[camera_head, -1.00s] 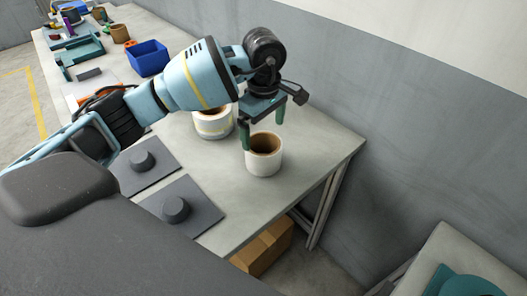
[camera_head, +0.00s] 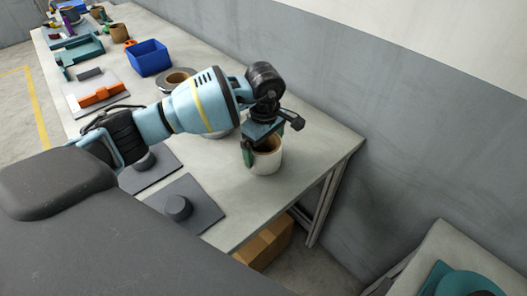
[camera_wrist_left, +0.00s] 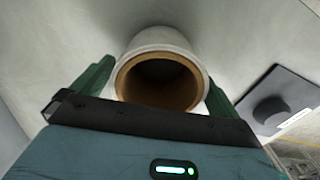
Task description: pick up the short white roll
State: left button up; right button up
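A short white roll (camera_head: 267,162) with a brown core stands upright on the near right end of the grey table (camera_head: 300,135). My left gripper (camera_head: 263,152) is over it, pointing down. In the left wrist view the roll (camera_wrist_left: 161,38) lies between the two green fingers of the left gripper (camera_wrist_left: 160,72), one on each side. The gripper looks open, the fingers close to the roll's wall; contact cannot be told. My right gripper is not in view.
Another white roll (camera_head: 218,134) is mostly hidden behind my left arm. A roll with a brown core (camera_head: 177,78) stands farther back, near a blue bin (camera_head: 148,57). Two dark plates with pegs (camera_head: 178,207) lie at the near edge. A grey wall runs along the right.

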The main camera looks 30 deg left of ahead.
pick_arm(q)
jog(key=c, duration=0.9)
jog(key=shift+o, duration=0.2)
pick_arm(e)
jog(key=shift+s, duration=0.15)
pick_arm(q)
jog(key=shift+r, duration=0.1)
jog(key=shift+r, duration=0.45)
notch_tip(320, 180, up, 2)
jog(key=shift+r, duration=0.1)
jog(key=s+a+r+b, duration=0.1)
jog(key=s+a+b, duration=0.1)
jog(key=s+a, duration=0.9)
jog(key=shift+s+r, duration=0.3)
jog(key=shift+r, duration=0.05)
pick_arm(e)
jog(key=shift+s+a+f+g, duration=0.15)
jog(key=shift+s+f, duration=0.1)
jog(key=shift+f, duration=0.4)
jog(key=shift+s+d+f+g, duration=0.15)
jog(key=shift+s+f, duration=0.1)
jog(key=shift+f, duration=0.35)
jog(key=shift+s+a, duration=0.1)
